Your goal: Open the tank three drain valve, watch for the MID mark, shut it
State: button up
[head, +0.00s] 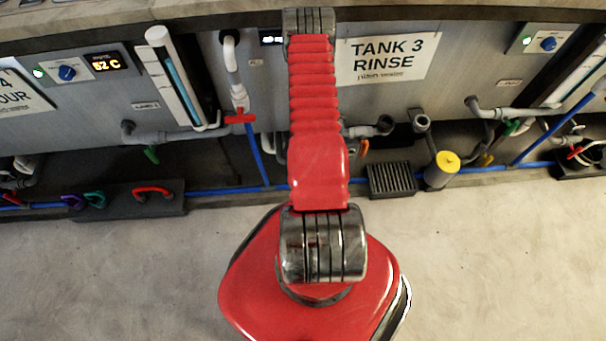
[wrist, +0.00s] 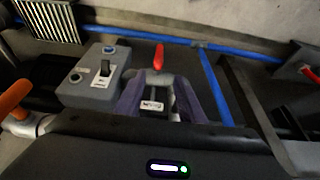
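The "TANK 3 RINSE" sign (head: 387,58) is on the tank front, right of my raised arm. A sight tube (head: 578,76) stands at the far right; no MID mark is legible on it. My gripper (wrist: 158,92) shows in the wrist view, its two fingers apart. A dark block with a small label (wrist: 154,104) appears between them; I cannot tell if they touch it. A red lever (wrist: 158,56) stands just beyond the fingertips. An orange handle (wrist: 14,100) is at the left and also shows in the head view (head: 364,147). My arm hides the gripper in the head view. Which handle drains tank three is unclear.
A grey switch box (wrist: 102,75) sits left of the fingers. Blue pipe (wrist: 130,34) runs behind. A floor grate (head: 391,180) and a yellow-topped cylinder (head: 447,162) stand right of my arm. A red-handled valve (head: 240,117) is left. The front floor is clear.

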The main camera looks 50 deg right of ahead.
jog(key=shift+s+d+f, duration=0.1)
jog(key=shift+s+f, duration=0.1)
jog(key=shift+f, duration=0.2)
jog(key=shift+f, duration=0.15)
jog(key=shift+x, duration=6.75)
jog(key=shift+w+d, duration=0.15)
jog(key=shift+c, duration=0.6)
grip_shut()
